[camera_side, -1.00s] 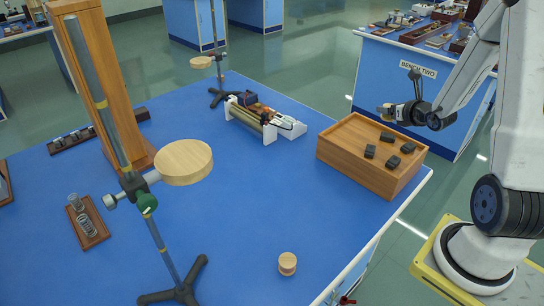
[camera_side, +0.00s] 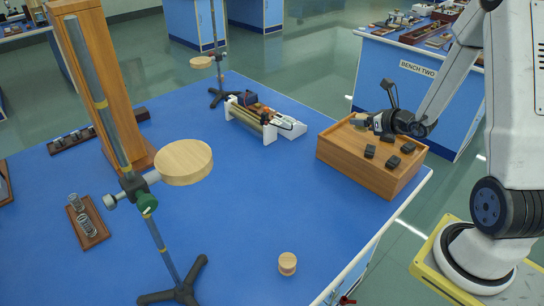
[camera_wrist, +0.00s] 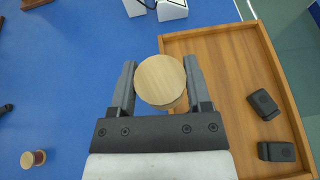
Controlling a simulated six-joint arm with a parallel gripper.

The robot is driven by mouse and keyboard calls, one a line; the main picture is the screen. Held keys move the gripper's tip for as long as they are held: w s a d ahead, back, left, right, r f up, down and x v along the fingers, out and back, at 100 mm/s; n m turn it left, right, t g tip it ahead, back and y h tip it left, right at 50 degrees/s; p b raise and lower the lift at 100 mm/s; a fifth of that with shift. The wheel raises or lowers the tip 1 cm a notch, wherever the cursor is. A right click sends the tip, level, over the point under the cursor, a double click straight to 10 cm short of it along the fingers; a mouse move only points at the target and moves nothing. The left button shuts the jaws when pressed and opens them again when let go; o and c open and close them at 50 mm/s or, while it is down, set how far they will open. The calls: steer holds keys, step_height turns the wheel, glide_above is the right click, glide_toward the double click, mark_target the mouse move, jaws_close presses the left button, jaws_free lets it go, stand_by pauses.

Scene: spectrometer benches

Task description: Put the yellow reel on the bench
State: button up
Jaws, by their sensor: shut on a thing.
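My gripper (camera_wrist: 158,88) is shut on a reel (camera_wrist: 160,78), seen from above as a round pale wooden disc between the two fingers. The colour of its winding is hidden in the wrist view. In the side view my gripper (camera_side: 366,122) holds the reel (camera_side: 359,119) near the far left part of the wooden box; the gap below it cannot be judged. The blue bench (camera_side: 225,225) spreads to the left. A second reel (camera_side: 288,264) stands upright near its front edge; the wrist view shows a dark red winding on this reel (camera_wrist: 33,158).
The wooden box (camera_side: 355,165) carries several black blocks (camera_side: 393,162). Clamp stands with round wooden platforms (camera_side: 184,162) (camera_side: 202,62) rise from the bench. A white-ended apparatus (camera_side: 265,118) lies behind. The bench's middle is clear.

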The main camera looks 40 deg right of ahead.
steer(key=w+a+f+n+g+y, duration=0.15)
steer(key=a+n+y, duration=0.25)
steer(key=a, duration=0.4)
steer(key=a+f+n+y, duration=0.2)
steer(key=a+n+y, duration=0.15)
steer(key=a, duration=0.45)
steer(key=s+a+f+n+g+y, duration=0.1)
steer(key=s+a+n+g+y, duration=0.25)
steer(key=a, duration=0.45)
steer(key=s+a+f+n+g+y, duration=0.2)
steer(key=a+n+g+y, duration=0.15)
steer(key=a, duration=0.35)
glide_above(252, 217)
steer(key=s, duration=0.1)
steer(key=shift+t+h, duration=0.25)
steer(key=shift+h, duration=0.1)
step_height(252, 217, down, 8)
steer(key=shift+f, duration=0.25)
steer(key=shift+w+f, duration=0.25)
steer(key=shift+f, duration=0.1)
steer(key=shift+w+f, duration=0.2)
steer(key=shift+f, duration=1.55)
steer(key=shift+f, duration=0.15)
